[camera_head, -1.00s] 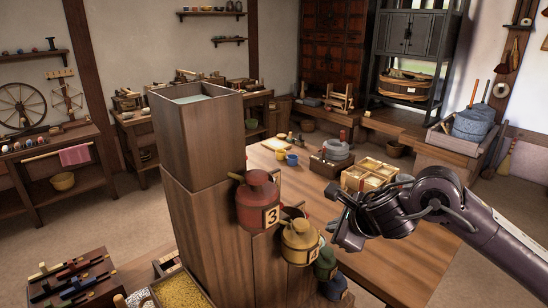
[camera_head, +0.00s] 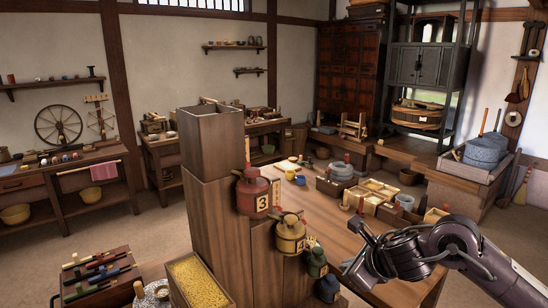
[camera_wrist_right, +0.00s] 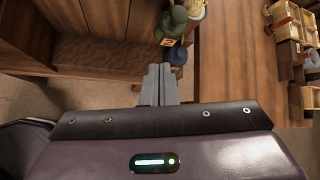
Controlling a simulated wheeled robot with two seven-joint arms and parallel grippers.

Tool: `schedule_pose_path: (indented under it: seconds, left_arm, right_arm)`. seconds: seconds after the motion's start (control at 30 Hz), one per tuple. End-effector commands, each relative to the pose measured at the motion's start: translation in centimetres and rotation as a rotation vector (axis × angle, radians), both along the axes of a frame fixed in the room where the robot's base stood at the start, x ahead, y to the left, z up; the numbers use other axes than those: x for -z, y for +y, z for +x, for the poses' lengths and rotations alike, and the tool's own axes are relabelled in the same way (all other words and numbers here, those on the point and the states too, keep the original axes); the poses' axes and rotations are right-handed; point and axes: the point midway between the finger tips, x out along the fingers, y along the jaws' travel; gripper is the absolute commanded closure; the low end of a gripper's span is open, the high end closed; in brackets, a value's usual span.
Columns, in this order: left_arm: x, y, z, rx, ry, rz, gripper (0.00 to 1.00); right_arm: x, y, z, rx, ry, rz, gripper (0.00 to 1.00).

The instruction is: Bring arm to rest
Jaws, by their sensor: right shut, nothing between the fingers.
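My right arm comes in from the lower right in the head view. Its gripper (camera_head: 352,272) is over the front edge of the wooden table (camera_head: 345,222), to the right of the stepped wooden stand (camera_head: 218,200). In the right wrist view the gripper fingers (camera_wrist_right: 158,78) are together with nothing between them. They point toward the floor gap beside the table, near a small dark blue jar (camera_wrist_right: 178,54) and a green jar (camera_wrist_right: 172,24). My left gripper does not show in either view.
A red jar marked 3 (camera_head: 253,194) and a yellow jar (camera_head: 290,234) stand on the stepped stand. A tray of divided boxes (camera_head: 372,196) and a grey quern (camera_head: 341,170) are on the table. A grain box (camera_head: 199,283) is in front of the stand.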

Motion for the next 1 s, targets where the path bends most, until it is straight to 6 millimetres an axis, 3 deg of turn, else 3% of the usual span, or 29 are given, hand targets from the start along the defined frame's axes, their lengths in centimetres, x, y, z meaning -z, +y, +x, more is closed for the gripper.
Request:
schedule_pose_path:
  seconds: [0.23, 0.37, 0.47, 0.57, 0.67, 0.77, 0.87, 1.0]
  left_arm:
    - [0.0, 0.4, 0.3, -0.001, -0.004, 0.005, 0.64]
    - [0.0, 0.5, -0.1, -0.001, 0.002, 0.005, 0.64]
    - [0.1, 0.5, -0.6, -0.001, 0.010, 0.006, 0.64]
    - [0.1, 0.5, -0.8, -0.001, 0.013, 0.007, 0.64]
    - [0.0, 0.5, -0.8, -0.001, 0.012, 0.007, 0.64]
    - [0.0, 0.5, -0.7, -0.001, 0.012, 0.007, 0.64]
    - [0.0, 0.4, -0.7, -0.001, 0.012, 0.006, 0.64]
    - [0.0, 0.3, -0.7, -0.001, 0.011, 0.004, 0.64]
  right_arm:
    - [4.6, 1.3, 1.7, 0.216, 0.149, 0.298, 1.00]
    - [8.6, 1.8, 2.7, 0.400, 0.267, 0.513, 1.00]
    - [13.1, 1.8, 3.2, 0.598, 0.385, 0.710, 1.00]
    - [19.3, 1.4, 2.9, 0.859, 0.524, 0.933, 1.00]
    - [26.6, 0.4, 1.3, 1.169, 0.655, 1.152, 1.00]
    - [33.6, -0.9, -1.6, 1.468, 0.747, 1.326, 1.00]
    - [40.0, -2.1, -5.6, 1.751, 0.802, 1.456, 1.00]
    - [48.0, -3.6, -12.7, 2.129, 0.817, 1.588, 1.00]
